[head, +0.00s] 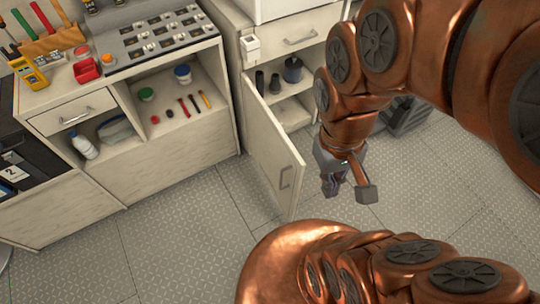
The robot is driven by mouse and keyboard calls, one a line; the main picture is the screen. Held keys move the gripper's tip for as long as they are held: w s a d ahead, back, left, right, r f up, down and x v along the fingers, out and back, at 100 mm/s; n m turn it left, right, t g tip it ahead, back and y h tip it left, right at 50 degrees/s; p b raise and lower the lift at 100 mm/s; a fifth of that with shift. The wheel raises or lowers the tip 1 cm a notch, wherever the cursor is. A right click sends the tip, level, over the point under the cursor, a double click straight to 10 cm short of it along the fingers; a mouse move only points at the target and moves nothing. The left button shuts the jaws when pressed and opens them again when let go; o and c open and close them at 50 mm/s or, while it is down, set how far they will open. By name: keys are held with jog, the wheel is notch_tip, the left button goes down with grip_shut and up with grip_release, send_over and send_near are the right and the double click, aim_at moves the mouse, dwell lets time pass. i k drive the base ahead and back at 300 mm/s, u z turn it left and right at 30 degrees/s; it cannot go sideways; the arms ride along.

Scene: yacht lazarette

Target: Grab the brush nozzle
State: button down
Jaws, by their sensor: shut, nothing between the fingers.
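No thing is clear enough to name surely as the brush nozzle. Small dark upright pieces stand inside the open cupboard: a narrow one (260,81), another narrow one (275,84) and a wider dark grey one (293,70). I cannot tell whether one of them is the nozzle. My gripper (348,189) hangs over the floor, to the right of the open cupboard door (272,150) and apart from it. It is shut and empty, pointing down. My arm hides part of the cupboard's right side.
The open door juts into the floor space. Left, a counter (110,85) bears a yellow meter (28,73), a red bin (86,69) and a slotted panel (160,38). Its shelves hold a white bottle (83,145) and small tools. A dark crate (408,117) stands behind my arm. The front-left floor is clear.

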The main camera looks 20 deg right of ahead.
aim_at(274, 86)
jog(key=u, duration=4)
jog(key=k, duration=2.65)
jog(key=z, duration=1.2)
